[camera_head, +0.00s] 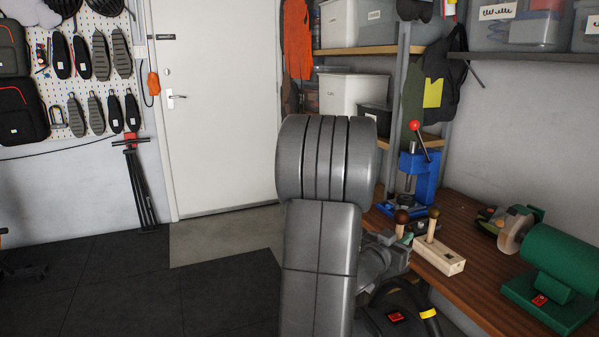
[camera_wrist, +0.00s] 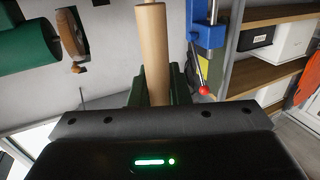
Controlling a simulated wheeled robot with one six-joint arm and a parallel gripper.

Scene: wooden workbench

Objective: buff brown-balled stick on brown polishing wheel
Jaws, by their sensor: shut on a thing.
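The brown-balled stick (camera_head: 402,217) is upright at my gripper (camera_head: 402,238), which is shut on it. Its dark brown ball shows above the jaws in the camera_head view. In the camera_wrist view its pale wooden shaft (camera_wrist: 152,45) stands between the green jaws (camera_wrist: 155,92); the ball is not visible there. The brownish polishing wheel (camera_head: 515,233) is on the green bench machine (camera_head: 565,260) at the right, well apart from the stick. It also shows at upper left in the camera_wrist view (camera_wrist: 72,38).
A pale wooden block (camera_head: 440,258) beside my gripper holds an olive-balled stick (camera_head: 433,224). A blue press (camera_head: 425,175) with a red-knobbed lever stands behind. The bench (camera_head: 465,215) has bare room between block and machine. My arm hides part of its left edge.

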